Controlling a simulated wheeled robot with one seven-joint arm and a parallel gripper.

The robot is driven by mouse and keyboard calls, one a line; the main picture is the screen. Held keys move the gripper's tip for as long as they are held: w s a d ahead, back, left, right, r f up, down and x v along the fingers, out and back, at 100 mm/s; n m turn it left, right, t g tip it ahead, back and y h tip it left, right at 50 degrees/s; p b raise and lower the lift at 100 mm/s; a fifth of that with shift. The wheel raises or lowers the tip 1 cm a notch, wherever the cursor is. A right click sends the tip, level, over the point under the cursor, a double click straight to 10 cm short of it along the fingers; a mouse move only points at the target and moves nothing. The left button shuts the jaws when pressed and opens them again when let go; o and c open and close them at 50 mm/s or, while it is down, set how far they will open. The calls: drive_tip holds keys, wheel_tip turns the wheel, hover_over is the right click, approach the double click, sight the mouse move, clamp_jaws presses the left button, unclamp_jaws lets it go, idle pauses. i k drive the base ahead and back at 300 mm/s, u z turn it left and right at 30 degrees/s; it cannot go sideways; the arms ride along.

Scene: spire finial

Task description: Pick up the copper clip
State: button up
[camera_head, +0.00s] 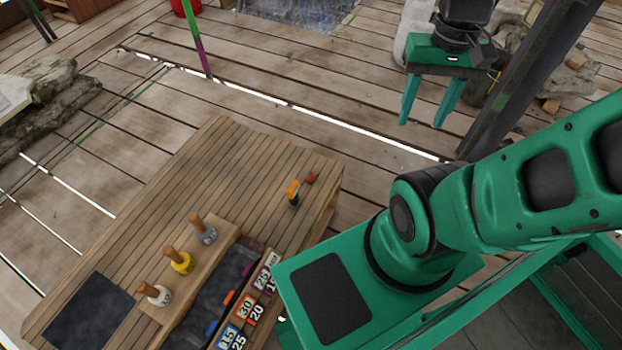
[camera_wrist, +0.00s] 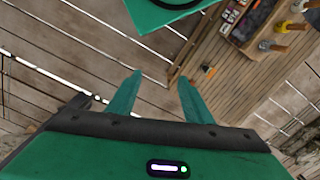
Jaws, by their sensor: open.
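A small reddish-brown piece (camera_head: 311,178), the most copper-coloured thing I see, lies near the far right corner of the wooden table (camera_head: 200,180). It is too small to tell for certain that it is the copper clip. A small dark object with an orange top (camera_head: 293,192) stands just left of it. In the wrist view an orange spot (camera_wrist: 206,67) shows on the table, to the right of the fingers. My gripper (camera_head: 422,120) is open and empty, high and apart from the table, beyond its far right corner. Its two green fingers (camera_wrist: 160,78) also show in the wrist view.
A wooden rack (camera_head: 215,258) holds wooden-handled pieces with grey, yellow and white ends. Beside it are a dark tray and numbered coloured cards (camera_head: 245,307). A dark mat (camera_head: 88,308) lies at the table's left. A dark post (camera_head: 530,75) stands close right of my gripper.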

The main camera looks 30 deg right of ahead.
sight(310, 179)
drive_tip(key=z, duration=1.2)
drive_tip(key=k, duration=1.45)
drive_tip(key=u, duration=0.6)
drive_tip(key=i, duration=1)
